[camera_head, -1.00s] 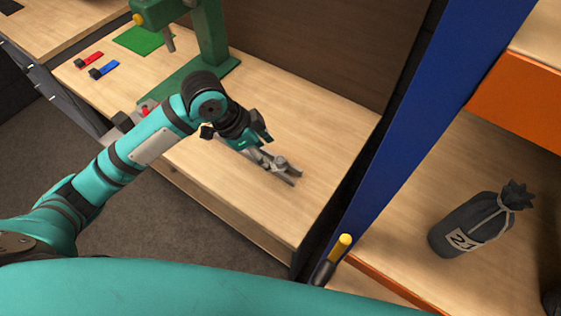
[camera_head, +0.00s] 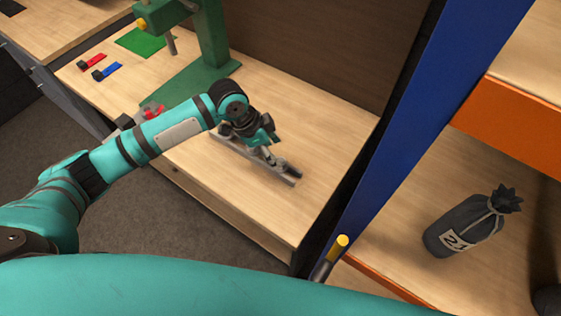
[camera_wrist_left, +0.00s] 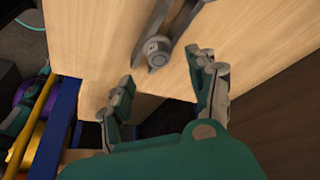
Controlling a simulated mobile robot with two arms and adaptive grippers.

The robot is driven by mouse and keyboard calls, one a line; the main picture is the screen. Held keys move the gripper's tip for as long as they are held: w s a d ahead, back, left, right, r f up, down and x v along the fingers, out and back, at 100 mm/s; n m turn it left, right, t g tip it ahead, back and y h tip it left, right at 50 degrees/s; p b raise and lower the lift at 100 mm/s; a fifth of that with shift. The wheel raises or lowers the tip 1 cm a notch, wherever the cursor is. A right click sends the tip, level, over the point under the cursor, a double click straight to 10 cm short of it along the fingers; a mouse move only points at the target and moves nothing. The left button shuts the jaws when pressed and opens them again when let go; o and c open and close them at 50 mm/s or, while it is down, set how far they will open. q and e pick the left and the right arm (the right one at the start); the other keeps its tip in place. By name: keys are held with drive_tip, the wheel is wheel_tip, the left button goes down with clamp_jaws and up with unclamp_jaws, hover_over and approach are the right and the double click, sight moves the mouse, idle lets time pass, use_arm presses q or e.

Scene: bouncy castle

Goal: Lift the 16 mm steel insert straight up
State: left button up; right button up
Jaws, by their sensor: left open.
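A grey metal bar (camera_head: 228,143) lies on the wooden bench. In the left wrist view, a round steel piece with a hexagonal middle (camera_wrist_left: 157,52) sits at the near end of the bar (camera_wrist_left: 172,16); I cannot read its size, so I cannot tell whether it is the 16 mm insert. My left gripper (camera_head: 270,155) is over the right part of the bar. In the left wrist view its fingers (camera_wrist_left: 166,78) are spread and empty, with the round piece just beyond and between the tips. My right gripper is not in view.
A green press (camera_head: 211,45) stands behind on the bench. A red tool (camera_head: 90,60) and a blue tool (camera_head: 106,71) lie at the far left. A blue post (camera_head: 400,110) and a shelf with a black sack (camera_head: 465,225) stand at right. The front right bench top is clear.

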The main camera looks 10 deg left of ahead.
sight(280, 161)
use_arm(q)
drive_tip(key=p+x, duration=0.1)
drive_tip(key=x, duration=0.3)
drive_tip(key=shift+f+p, duration=0.4)
drive_tip(key=shift+d+f, duration=0.15)
drive_tip(key=shift+f, duration=0.35)
clamp_jaws()
